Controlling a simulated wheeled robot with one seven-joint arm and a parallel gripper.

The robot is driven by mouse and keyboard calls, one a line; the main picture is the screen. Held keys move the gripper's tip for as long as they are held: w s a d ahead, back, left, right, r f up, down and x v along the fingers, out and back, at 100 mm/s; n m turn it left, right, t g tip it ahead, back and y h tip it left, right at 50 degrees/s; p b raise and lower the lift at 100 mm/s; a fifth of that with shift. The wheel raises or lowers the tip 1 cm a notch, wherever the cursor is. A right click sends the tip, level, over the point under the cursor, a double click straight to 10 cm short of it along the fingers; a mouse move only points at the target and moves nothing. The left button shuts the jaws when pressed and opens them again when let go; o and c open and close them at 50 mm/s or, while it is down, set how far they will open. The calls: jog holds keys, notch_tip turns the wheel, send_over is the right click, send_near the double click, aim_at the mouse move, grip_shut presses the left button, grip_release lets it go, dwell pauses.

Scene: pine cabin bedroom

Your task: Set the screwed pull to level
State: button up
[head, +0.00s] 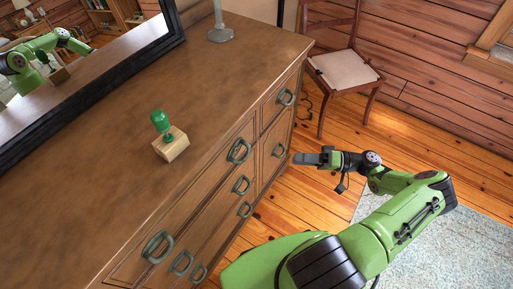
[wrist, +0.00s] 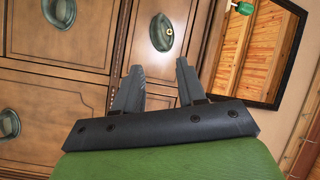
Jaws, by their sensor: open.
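The dresser front carries several dark green pulls. One pull (wrist: 161,32) is straight ahead of my gripper in the wrist view, with a small brass-coloured spot on it. Other pulls there are at the top (wrist: 59,12) and left edge (wrist: 9,123). In the head view, pulls such as the upper one (head: 239,151) sit on the drawers; I cannot tell which is the screwed one. My gripper (head: 308,158) is open and empty, off the dresser's front. Its two fingers (wrist: 159,82) point at the drawer fronts without touching a pull.
A green-handled tool (head: 161,122) stands in a wooden block (head: 171,144) on the dresser top (head: 110,155). A framed mirror (head: 105,75) is behind it. A chair (head: 344,70) stands beyond the dresser. A rug (head: 450,245) lies on the open floor to the right.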

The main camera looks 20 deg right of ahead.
jog(key=x, duration=1.5)
jog(key=shift+a, duration=0.25)
jog(key=shift+c, duration=0.3)
grip_shut()
